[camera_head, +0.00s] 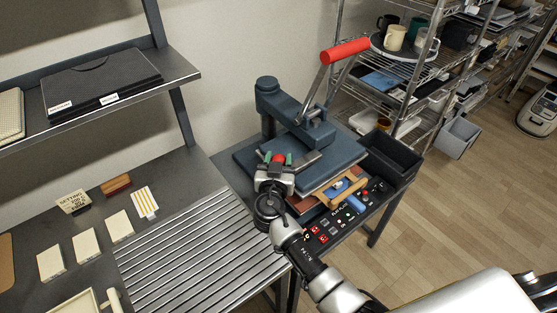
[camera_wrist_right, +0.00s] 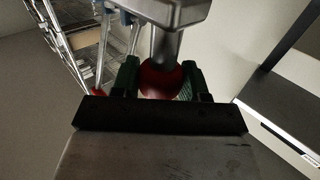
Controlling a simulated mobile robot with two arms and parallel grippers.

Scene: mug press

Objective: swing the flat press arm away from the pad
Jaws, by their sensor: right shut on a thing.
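The flat press (camera_head: 268,100) is dark blue-grey and stands on a dark table beside the wall. Its flat plate (camera_head: 246,153) lies level under the press head, and I cannot make out how much of the pad is under it. A lever with a red grip (camera_head: 345,50) slants up to the right. My right gripper (camera_head: 278,161) is at the plate's front left, shut on a red ball knob (camera_wrist_right: 160,80). In the right wrist view, green fingertips flank the knob, below a grey metal part (camera_wrist_right: 180,12). My left gripper is not in view.
A dark open bin (camera_head: 392,158) sits right of the press. A control strip (camera_head: 340,216) with buttons runs along the front. A wire rack with mugs (camera_head: 395,37) stands behind right. A ribbed tray (camera_head: 200,245) and pale blocks (camera_head: 85,246) lie left.

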